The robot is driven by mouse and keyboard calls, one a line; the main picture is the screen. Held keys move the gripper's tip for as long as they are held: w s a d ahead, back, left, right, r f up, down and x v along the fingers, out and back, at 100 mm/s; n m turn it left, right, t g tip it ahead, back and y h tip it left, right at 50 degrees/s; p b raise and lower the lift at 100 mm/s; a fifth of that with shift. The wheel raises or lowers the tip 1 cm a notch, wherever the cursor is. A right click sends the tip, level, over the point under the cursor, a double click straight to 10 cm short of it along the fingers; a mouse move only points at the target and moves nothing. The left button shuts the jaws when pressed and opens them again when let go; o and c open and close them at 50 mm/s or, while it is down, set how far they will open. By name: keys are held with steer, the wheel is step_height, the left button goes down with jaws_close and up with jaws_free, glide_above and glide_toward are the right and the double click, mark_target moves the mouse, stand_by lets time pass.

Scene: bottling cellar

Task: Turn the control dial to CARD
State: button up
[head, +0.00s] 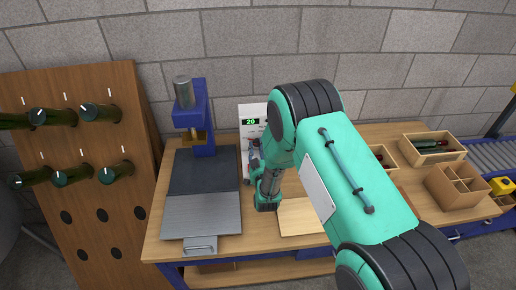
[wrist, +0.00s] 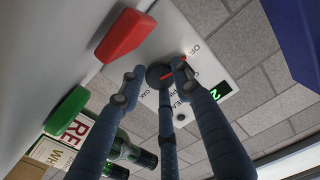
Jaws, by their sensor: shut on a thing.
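The control dial (wrist: 159,75) is a dark round knob with a red pointer line, on a white panel in the wrist view. Lettering rings it, partly covered by my fingers; an OFF-like word shows at upper right, and I cannot tell which word the pointer meets. My gripper (wrist: 161,79) has its blue-grey fingertips around the dial and is shut on it. In the head view the white control box (head: 246,110) with a green display stands against the wall. My gripper (head: 254,168) reaches its front there, and my arm hides the dial.
A blue press (head: 193,115) stands left of the box. A wooden board (head: 301,217) lies in front. Crates (head: 433,148) stand at right, a bottle rack (head: 127,150) at left.

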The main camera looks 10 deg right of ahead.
steer(key=shift+s+f+m+b, duration=0.1)
steer(key=shift+f+m+b, duration=0.2)
steer(key=shift+f+b, duration=0.1)
steer(key=shift+m+b, duration=0.85)
steer(key=shift+m, duration=0.05)
steer(key=shift+m+b, duration=0.5)
steer(key=shift+m, duration=0.4)
steer(key=shift+a+m, duration=0.1)
steer(key=shift+m, duration=2.4)
steer(key=shift+s, duration=0.1)
steer(key=o, duration=1.1)
steer(key=shift+r, duration=0.15)
steer(key=shift+r, duration=0.1)
